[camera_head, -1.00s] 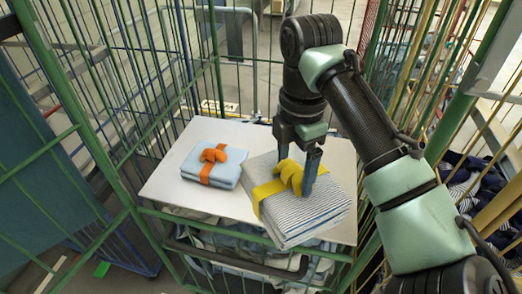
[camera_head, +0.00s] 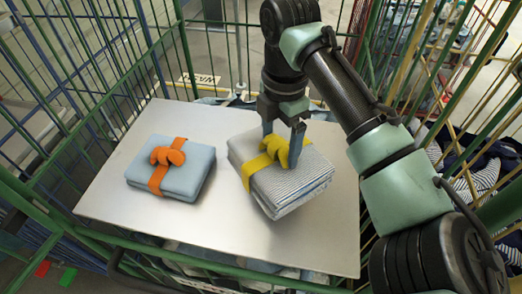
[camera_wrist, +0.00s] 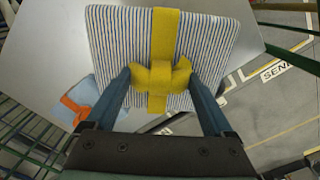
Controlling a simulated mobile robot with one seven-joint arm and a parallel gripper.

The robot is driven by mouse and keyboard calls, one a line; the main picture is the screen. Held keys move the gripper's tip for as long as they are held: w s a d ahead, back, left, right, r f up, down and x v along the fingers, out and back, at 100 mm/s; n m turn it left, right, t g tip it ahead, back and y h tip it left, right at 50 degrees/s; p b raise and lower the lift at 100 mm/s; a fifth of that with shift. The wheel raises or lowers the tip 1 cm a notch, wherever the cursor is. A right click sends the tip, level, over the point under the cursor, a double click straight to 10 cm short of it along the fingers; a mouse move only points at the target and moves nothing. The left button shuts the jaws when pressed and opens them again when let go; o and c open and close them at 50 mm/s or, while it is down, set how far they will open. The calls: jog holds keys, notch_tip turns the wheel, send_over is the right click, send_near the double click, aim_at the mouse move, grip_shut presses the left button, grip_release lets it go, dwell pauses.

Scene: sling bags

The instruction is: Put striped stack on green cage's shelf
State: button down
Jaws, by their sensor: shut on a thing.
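The striped stack (camera_head: 291,188) is a folded blue-and-white striped bundle tied with a yellow band and knot. My gripper (camera_head: 284,148) is shut on its yellow knot from above. In the wrist view the striped stack (camera_wrist: 205,45) hangs between my two fingers (camera_wrist: 160,80), with the knot between the fingertips. The stack looks slightly tilted in the head view, over the right part of the green cage's pale shelf (camera_head: 130,215). I cannot tell whether its underside touches the shelf. The green cage (camera_head: 60,225) has green bars around the shelf.
A light-blue stack with an orange band (camera_head: 185,178) lies on the left part of the shelf; it also shows in the wrist view (camera_wrist: 84,97). Bare shelf lies in front of both stacks. Cage bars rise at left, back and right. Dark striped cloth (camera_head: 480,175) lies at the right.

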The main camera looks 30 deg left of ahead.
aim_at(278, 163)
notch_tip(278, 163, down, 3)
jog(key=shift+s+r, duration=0.15)
jog(key=shift+r, duration=0.05)
jog(key=shift+f+p, duration=0.3)
jog(key=shift+f, duration=1.45)
jog(key=shift+f, duration=0.1)
grip_release()
jog(key=shift+f, duration=0.1)
notch_tip(278, 163, up, 12)
jog(key=shift+r+b, duration=0.2)
jog(key=shift+b, duration=0.45)
